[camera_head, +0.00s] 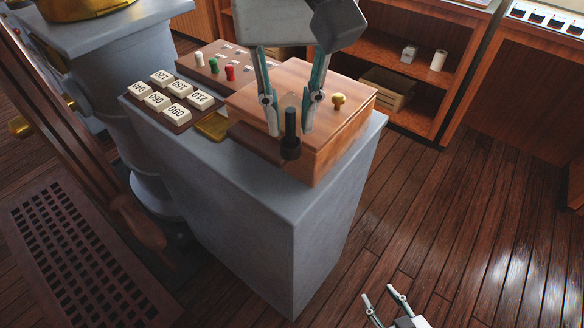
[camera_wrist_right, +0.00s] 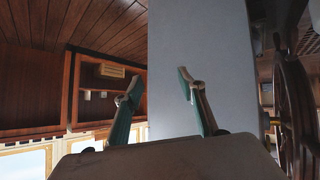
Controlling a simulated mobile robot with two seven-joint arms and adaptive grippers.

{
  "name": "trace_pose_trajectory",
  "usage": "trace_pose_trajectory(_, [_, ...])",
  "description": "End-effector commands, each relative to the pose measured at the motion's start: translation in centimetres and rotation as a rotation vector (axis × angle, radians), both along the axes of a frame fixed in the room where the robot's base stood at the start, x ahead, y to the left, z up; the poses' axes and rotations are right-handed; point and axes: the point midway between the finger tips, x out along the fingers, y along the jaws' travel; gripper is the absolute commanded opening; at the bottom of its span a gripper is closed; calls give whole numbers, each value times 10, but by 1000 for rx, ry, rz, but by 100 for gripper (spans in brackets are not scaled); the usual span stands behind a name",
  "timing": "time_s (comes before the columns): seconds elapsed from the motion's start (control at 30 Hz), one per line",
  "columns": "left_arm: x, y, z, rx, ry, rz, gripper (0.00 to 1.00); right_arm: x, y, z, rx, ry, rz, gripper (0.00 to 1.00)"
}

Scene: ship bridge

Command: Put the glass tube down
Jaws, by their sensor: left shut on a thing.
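My left gripper (camera_head: 290,126) comes down from above over the wooden box (camera_head: 330,140) on the grey pedestal. Its fingers stand apart around a pale, see-through piece (camera_head: 290,102), which looks like the glass tube and is mostly hard to make out. A black upright rod with a wider black foot (camera_head: 290,150) shows between and just below the fingertips, at the box's front left edge. I cannot tell whether the tube touches it. My right gripper (camera_head: 386,298) is open and empty, low over the floor; its spread fingers also show in the right wrist view (camera_wrist_right: 158,82).
The grey pedestal (camera_head: 230,210) also bears a rack of numbered white blocks (camera_head: 170,98) and a panel with coloured pegs (camera_head: 214,66). A brass knob (camera_head: 338,100) stands on the box. Wooden shelves (camera_head: 420,60) stand behind; the plank floor (camera_head: 470,220) at right is clear.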

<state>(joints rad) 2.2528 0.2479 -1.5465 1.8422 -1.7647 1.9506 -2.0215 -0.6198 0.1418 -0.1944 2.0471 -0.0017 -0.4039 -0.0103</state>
Motion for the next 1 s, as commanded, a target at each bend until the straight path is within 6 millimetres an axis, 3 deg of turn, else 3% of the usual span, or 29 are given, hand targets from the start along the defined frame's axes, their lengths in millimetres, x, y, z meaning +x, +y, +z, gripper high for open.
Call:
trace_pose_trajectory(0.03, [0,0,-18,1,9,-4,0,-3,-2,-7,-5,9,0,40])
trace_pose_trajectory(0.1, [0,0,-34,1,9,-4,0,-4,-3,-10,-11,13,-1,40])
trace_pose_trajectory(0.3, [0,0,-67,0,4,-2,0,-2,-4,-10,-15,8,1,40])
trace_pose_trajectory(0.57, [0,0,-83,1,1,-1,0,-1,-4,-11,-14,6,0,40])
trace_pose_trajectory(0.8, [0,0,-117,0,4,-2,0,0,-2,-12,-10,2,3,40])
trace_pose_trajectory(1.0, [0,0,-117,-1,-1,-1,0,8,-1,-4,-8,-17,6,40])
